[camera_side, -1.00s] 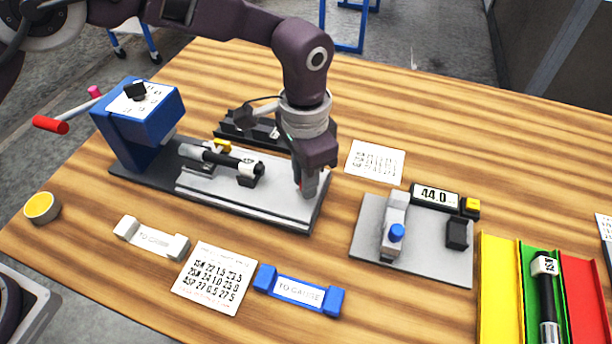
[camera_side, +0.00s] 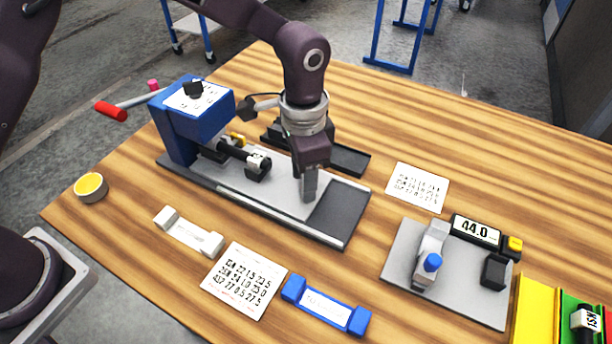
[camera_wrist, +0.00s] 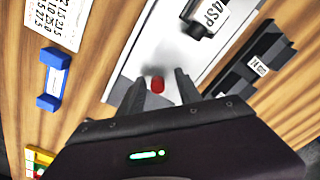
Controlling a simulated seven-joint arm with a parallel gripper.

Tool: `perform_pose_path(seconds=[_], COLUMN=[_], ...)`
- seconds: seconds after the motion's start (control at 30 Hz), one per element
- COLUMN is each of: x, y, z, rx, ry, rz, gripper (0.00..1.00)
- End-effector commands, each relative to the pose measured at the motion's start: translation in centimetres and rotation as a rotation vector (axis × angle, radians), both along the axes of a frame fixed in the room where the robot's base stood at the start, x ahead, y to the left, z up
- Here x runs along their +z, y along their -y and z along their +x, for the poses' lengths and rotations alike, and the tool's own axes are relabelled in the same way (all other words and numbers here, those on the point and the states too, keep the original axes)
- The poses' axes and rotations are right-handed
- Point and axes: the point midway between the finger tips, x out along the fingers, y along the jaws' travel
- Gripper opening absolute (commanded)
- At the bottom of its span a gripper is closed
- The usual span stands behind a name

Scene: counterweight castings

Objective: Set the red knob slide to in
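The red knob (camera_wrist: 157,86) stands up from the light grey slide plate (camera_wrist: 150,50) in the wrist view. My gripper (camera_wrist: 159,88) has its fingers spread on either side of the knob, with a gap visible at each side. In the side view my gripper (camera_side: 308,197) reaches down to the right end of the slide plate (camera_side: 278,188), and the knob is hidden there. The plate lies toward the blue press housing (camera_side: 192,125), leaving dark base (camera_side: 340,212) bare at its right. A black cylinder (camera_side: 240,155) rests on supports on the plate.
A black tray (camera_side: 348,160) lies behind the slide. A grey gauge stand (camera_side: 400,265) is at right. A blue gauge block (camera_side: 325,305), a white one (camera_side: 187,232) and a printed sheet (camera_side: 243,280) lie in front.

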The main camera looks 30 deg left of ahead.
Motion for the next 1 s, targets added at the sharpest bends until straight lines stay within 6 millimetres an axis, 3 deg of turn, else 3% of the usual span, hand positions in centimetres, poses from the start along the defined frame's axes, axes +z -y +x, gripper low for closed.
perform_pose_path(seconds=[0.2,0.4,0.57,1.0], x=[0.5,4.6,6.7,7.1], y=[0.2,0.1,0.1,0.1], z=[0.0,0.1,0.0,0.0], rx=[-0.001,-0.001,-0.001,0.0], ry=[0.002,0.004,0.001,0.0], rz=[-0.004,-0.004,-0.001,-0.001], gripper=[0.41,0.41,0.41,0.41])
